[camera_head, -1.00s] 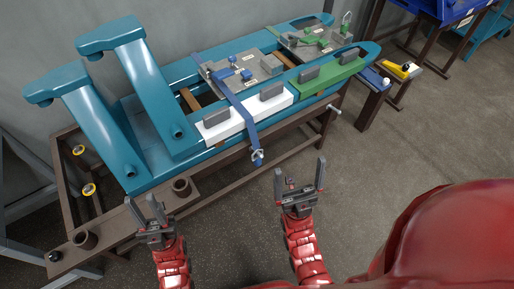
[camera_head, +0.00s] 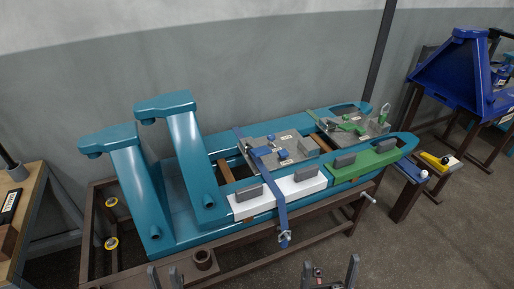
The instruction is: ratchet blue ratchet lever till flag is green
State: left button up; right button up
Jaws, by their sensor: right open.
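The blue ratchet lever (camera_head: 270,139) is a small blue part on a grey metal block (camera_head: 302,147) on the teal frame. A blue strap (camera_head: 281,205) runs over the frame beside it and hangs down the front. A second grey block with green parts (camera_head: 350,126) stands farther right; I cannot tell which part is the flag. My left gripper (camera_head: 164,275) is at the bottom edge, cut off, its fingers apart and empty. My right gripper (camera_head: 331,270) is at the bottom edge, open and empty. Both are in front of the frame, well away from the lever.
The teal frame (camera_head: 176,232) rests on a brown stand (camera_head: 325,236), with two tall teal arms at its left. White (camera_head: 308,188) and green (camera_head: 378,161) blocks line its front. A wooden table (camera_head: 28,200) is at left; a blue machine (camera_head: 452,78) stands right. Floor at front right is clear.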

aim_at(257, 151)
jog(key=i+l, duration=0.25)
jog(key=i, duration=0.25)
jog(key=i+l, duration=0.25)
jog(key=i, duration=0.3)
jog(key=u, duration=0.05)
